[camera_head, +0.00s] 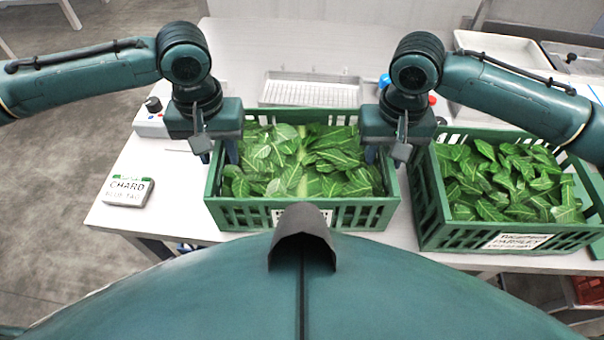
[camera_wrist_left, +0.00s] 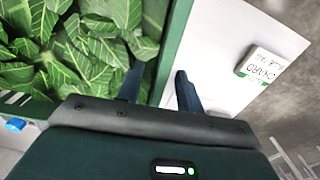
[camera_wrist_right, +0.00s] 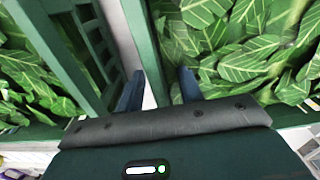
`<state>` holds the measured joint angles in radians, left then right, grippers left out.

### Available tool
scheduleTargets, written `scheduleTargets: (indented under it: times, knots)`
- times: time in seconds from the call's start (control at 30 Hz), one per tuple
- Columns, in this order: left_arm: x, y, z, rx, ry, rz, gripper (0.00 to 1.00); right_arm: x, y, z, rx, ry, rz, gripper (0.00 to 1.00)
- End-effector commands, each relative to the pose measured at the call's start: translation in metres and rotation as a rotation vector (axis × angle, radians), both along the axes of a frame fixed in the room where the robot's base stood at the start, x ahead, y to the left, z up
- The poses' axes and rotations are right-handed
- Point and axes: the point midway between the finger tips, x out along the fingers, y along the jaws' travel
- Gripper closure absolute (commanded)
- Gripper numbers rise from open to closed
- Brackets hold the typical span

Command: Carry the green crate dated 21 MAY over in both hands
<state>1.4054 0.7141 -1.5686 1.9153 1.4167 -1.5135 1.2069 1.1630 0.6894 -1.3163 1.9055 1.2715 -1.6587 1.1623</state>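A green slatted crate (camera_head: 222,215) full of leafy greens stands at the table's front edge in the head view. Its front label (camera_head: 283,215) is partly hidden by a dark part of my body, and I cannot read a date on it. My left gripper (camera_head: 218,153) is open with one finger on each side of the crate's left wall, which also shows in the left wrist view (camera_wrist_left: 172,50). My right gripper (camera_head: 385,154) is open with its fingers on either side of the right wall, which shows in the right wrist view (camera_wrist_right: 148,50).
A second green crate (camera_head: 432,225), labelled PARSLEY, stands close on the right, with a narrow gap between. A CHARD sign (camera_head: 128,191) lies on the table at left. A wire rack (camera_head: 310,91) and a pale tray (camera_head: 500,50) are behind.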

Motion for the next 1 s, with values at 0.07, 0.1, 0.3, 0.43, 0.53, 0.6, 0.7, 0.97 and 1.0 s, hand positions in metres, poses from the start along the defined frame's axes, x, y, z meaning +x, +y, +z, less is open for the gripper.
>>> scheduleTargets:
  times: [0.07, 0.1, 0.3, 0.43, 0.53, 0.6, 0.7, 0.97, 1.0]
  knots:
    - [0.0, -0.0001, 0.0, 0.0, 0.0, 0.0, 0.64, 0.0, -0.0001, 0.0, 0.0, 0.0, 0.0, 0.64]
    - [0.0, -0.0001, 0.0001, 0.0, 0.0, 0.0, 0.64, 0.0, -0.0002, 0.0, 0.0, 0.0, 0.0, 0.64]
    - [0.0, -0.0001, 0.0003, 0.0, 0.0, 0.0, 0.8, 0.0, -0.0001, 0.0002, 0.0, 0.0, 0.0, 0.8]
    - [0.0, -0.0001, 0.0004, 0.0, 0.0, 0.0, 0.91, 0.0, -0.0001, 0.0003, 0.0, 0.0, 0.0, 0.91]
    - [0.0, 0.0, 0.0004, 0.0, 0.0, 0.0, 0.99, 0.0, -0.0001, 0.0004, -0.001, 0.0, 0.0, 0.99]
    - [0.0, 0.0, 0.0004, 0.0, 0.0, 0.0, 1.0, 0.0, -0.0002, 0.0004, -0.001, 0.0, 0.0, 1.0]
    - [0.0001, 0.0001, 0.0005, 0.0, 0.0, 0.0, 1.0, 0.0001, -0.0002, 0.0004, -0.001, 0.0, 0.0, 1.0]
    - [0.0002, 0.0003, 0.0006, 0.001, 0.0, 0.001, 1.0, 0.0001, -0.0003, 0.0005, -0.001, 0.0, -0.001, 1.0]
    - [0.0002, 0.0004, 0.0006, 0.001, 0.0, 0.001, 1.0, 0.0001, -0.0003, 0.0005, -0.001, 0.0, -0.001, 1.0]
